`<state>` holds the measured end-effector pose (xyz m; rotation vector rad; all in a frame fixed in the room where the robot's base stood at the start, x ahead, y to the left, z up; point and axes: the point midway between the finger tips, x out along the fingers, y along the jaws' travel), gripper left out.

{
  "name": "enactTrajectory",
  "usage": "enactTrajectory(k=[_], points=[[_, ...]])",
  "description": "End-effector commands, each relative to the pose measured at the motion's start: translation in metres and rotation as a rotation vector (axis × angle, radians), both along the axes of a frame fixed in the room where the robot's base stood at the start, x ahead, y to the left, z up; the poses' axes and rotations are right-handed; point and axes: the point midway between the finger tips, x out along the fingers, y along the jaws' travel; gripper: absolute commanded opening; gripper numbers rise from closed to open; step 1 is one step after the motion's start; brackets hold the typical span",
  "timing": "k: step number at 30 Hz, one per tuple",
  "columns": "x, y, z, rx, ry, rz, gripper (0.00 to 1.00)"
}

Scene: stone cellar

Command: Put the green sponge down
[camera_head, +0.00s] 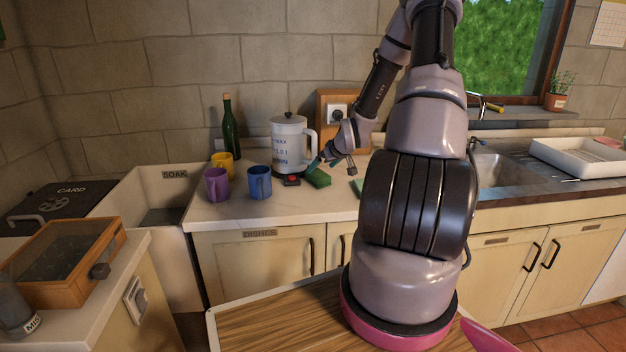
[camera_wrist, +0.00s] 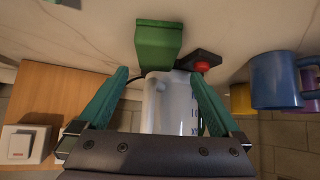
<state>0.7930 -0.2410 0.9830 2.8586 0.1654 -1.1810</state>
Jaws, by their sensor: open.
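The green sponge (camera_head: 318,179) sits on the pale counter (camera_head: 290,208), in front of the white kettle (camera_head: 289,150). In the wrist view the sponge (camera_wrist: 160,40) lies just beyond my fingertips, in line with the gap between them. My gripper (camera_head: 333,167) is open, beside the kettle and close to the sponge. In the wrist view the teal fingers of my gripper (camera_wrist: 158,74) stand wide apart with nothing clasped between them. The sponge's underside and any contact with the fingers are hard to make out.
A red button on a dark base (camera_head: 292,181) stands left of the sponge. Blue (camera_head: 259,183), purple (camera_head: 216,184) and yellow (camera_head: 223,162) mugs and a green bottle (camera_head: 230,130) stand further left. Another green piece (camera_head: 357,187) is partly hidden by my arm. Front counter is clear.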

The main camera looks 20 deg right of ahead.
Motion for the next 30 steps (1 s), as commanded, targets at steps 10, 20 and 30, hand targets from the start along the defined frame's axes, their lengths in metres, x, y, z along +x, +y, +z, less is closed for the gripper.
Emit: enactTrajectory(k=[10,20,30], points=[[0.022,0.0,-0.029,0.002,0.004,-0.002,1.0],[0.045,0.001,-0.053,0.0,0.002,-0.002,1.0],[0.045,0.001,-0.053,0.0,0.002,-0.001,0.43]])
